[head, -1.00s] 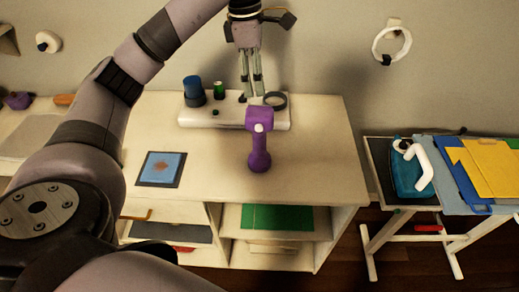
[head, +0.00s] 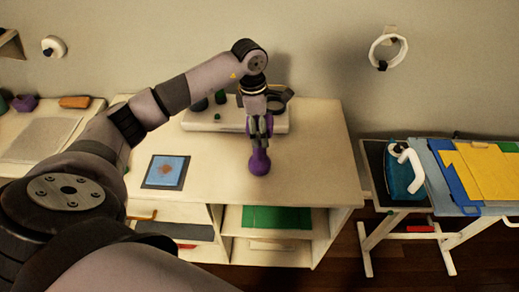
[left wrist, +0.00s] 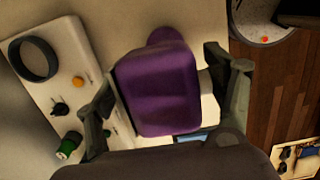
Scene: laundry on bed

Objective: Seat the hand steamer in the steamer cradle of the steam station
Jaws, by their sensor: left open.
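The hand steamer (head: 260,162) is purple with a rounded lower end and stands on the white table in front of the steam station. Its upper part is mostly hidden by my left gripper (head: 261,133) in the head view. In the left wrist view the steamer's blocky purple head (left wrist: 158,92) lies between the open fingers of my left gripper (left wrist: 165,103). The steam station (head: 205,121) is a white slab at the table's back. A dark ring, which looks like the steamer cradle (head: 284,95), is at its right end and appears empty in the left wrist view (left wrist: 18,62). My right gripper is out of view.
A blue cloth with a brown stain (head: 165,171) lies on a dark mat at the table's left. A green knob (left wrist: 68,147) is on the station. A rack with folded cloths (head: 490,170) stands at the right. The table's right part is clear.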

